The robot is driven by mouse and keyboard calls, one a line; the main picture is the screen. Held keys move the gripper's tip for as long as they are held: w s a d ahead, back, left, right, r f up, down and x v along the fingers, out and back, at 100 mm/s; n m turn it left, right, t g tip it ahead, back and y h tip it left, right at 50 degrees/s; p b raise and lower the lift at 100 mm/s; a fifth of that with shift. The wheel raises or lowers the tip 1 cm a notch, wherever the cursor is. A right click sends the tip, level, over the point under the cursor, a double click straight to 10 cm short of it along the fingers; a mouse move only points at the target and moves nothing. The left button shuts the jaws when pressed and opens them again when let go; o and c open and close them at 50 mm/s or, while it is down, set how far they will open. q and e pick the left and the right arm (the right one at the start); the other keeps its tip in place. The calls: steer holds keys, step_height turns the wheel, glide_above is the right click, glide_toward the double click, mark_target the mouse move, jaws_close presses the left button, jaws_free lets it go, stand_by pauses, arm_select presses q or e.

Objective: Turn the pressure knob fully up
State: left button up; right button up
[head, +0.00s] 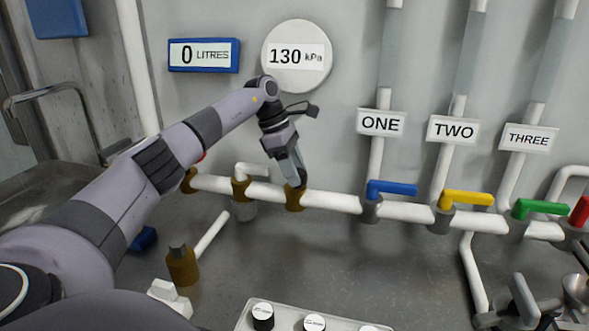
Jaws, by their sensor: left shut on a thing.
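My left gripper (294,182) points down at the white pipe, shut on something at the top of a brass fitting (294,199). This appears to be the pressure knob, but the fingers hide most of it and its turn angle cannot be seen. The round white pressure gauge (298,80) on the wall above reads 130 kPa. My right gripper is not in view.
The blue-framed display (203,56) reads 0 LITRES. Blue (392,188), yellow (467,198) and green (541,207) valve handles line the pipe to the right, below signs ONE, TWO and THREE. A knob panel (290,316) lies at the front.

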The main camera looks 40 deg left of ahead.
arm_select(q)
steer(key=o, duration=1)
steer(key=shift+v, duration=3.6)
steer(key=shift+d, duration=0.15)
